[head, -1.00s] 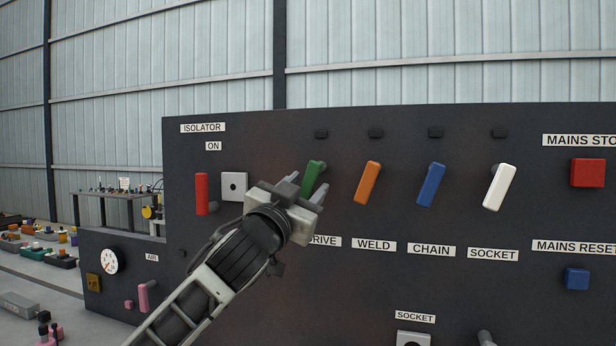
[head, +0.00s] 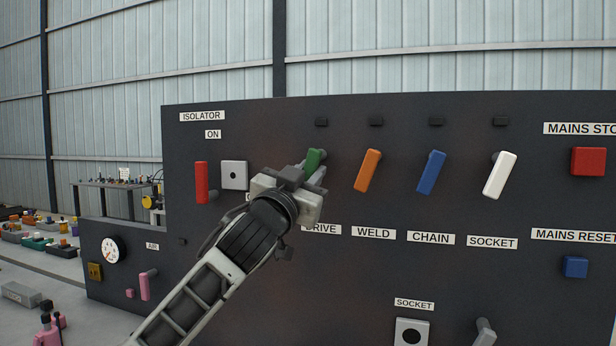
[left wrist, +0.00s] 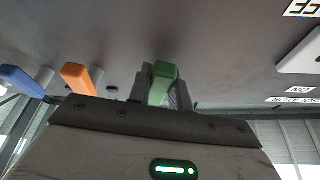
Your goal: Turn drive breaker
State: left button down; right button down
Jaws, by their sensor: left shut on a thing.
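The green drive breaker lever (head: 314,158) is on the dark panel (head: 350,280), above the DRIVE label (head: 322,230). Its upper end shows in the head view; its lower part is hidden by my gripper. My left gripper (head: 312,176) is shut on it, with a finger on either side. In the left wrist view the green lever (left wrist: 161,84) stands between the two grey fingers (left wrist: 162,92). The lever leans like the orange, blue and white levers beside it. My right gripper is not in view.
The orange weld lever (head: 368,170) is close to the right of my gripper. The blue chain lever (head: 431,172) and white socket lever (head: 500,174) are farther right. The red isolator lever (head: 201,182) and a white socket plate (head: 234,175) are to the left.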

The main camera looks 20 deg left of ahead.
pick_arm(q)
jog(key=shift+d+f+n+y+b, duration=0.3)
jog(key=shift+n+b, duration=0.25)
jog(key=shift+n, duration=0.35)
jog(key=n+y, duration=0.1)
jog(key=n+y+b, duration=0.1)
jog(key=n, duration=0.1)
jog(key=shift+d+b, duration=0.3)
jog(key=n+y, duration=0.1)
jog(key=n, duration=0.1)
jog(key=n+y, duration=0.1)
jog(key=n, duration=0.1)
jog(key=d+n+y+b, duration=0.1)
jog(key=n, duration=0.1)
jog(key=shift+r, duration=0.25)
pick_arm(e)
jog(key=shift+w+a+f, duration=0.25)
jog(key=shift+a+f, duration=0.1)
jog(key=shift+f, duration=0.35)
pick_arm(q)
jog(key=c, duration=1.3)
grip_release()
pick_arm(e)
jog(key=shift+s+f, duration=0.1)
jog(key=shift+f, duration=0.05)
